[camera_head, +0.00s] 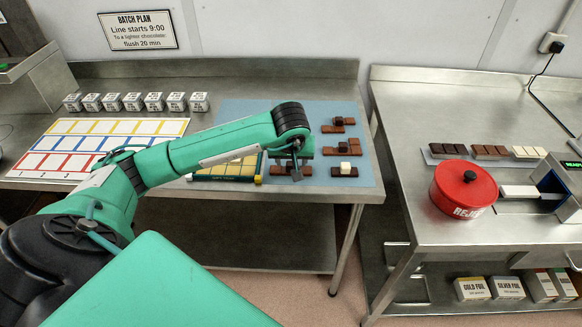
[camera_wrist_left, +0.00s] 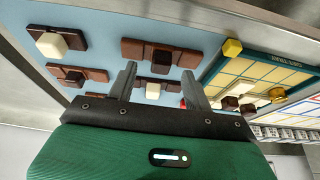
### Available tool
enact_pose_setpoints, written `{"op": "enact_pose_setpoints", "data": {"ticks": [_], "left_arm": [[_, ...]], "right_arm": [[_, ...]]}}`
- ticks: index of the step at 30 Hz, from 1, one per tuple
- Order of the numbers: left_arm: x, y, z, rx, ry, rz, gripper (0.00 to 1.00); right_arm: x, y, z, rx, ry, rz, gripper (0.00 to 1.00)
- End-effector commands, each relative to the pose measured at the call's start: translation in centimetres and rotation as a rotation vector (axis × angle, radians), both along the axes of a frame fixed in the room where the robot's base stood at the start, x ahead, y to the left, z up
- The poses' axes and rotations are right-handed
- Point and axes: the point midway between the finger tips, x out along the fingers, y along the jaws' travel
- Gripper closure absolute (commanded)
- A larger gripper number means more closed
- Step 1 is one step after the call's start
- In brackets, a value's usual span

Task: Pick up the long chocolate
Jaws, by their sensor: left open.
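Several chocolates lie on a blue mat (camera_head: 367,158), most with a small block on or against them; I cannot tell for certain which one is the long chocolate. The widest in the left wrist view is a brown bar with a dark square block (camera_wrist_left: 160,54), beyond my left fingertips. A dark piece with a white block (camera_wrist_left: 153,90) shows between the fingers. My left gripper (camera_head: 297,168) points down over the mat beside a brown bar; in the left wrist view the gripper (camera_wrist_left: 159,85) has its fingers apart and holds nothing. Its arm hides part of the mat.
Labelled cubes (camera_head: 130,101) line the back. On the right bench stand a red reject pot (camera_head: 452,196) and more chocolate bars (camera_head: 490,152). A gap separates the benches.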

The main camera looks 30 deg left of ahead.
Motion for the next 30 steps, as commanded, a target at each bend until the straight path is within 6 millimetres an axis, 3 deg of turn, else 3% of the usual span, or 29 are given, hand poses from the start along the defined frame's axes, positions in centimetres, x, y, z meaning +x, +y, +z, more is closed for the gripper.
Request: {"op": "enact_pose_setpoints", "data": {"ticks": [7, 15, 23, 30], "left_arm": [[0.7, 0.7, -2.5, -0.001, 0.003, 0.0, 0.49], [0.8, 0.8, -2.9, 0.0, 0.0, 0.0, 0.49], [0.8, 0.8, -2.9, 0.001, 0.0, 0.0, 0.98], [0.8, 0.8, -2.8, 0.0, 0.0, 0.0, 0.99]], "right_arm": [[0.0, 0.4, 1.2, 0.004, 0.0, -0.001, 0.64], [0.0, 0.2, 1.1, 0.002, 0.0, 0.0, 0.64], [0.0, -0.2, 1.1, -0.002, 0.001, 0.001, 0.64], [0.0, -0.3, 1.1, -0.004, 0.001, 0.002, 0.64]]}}
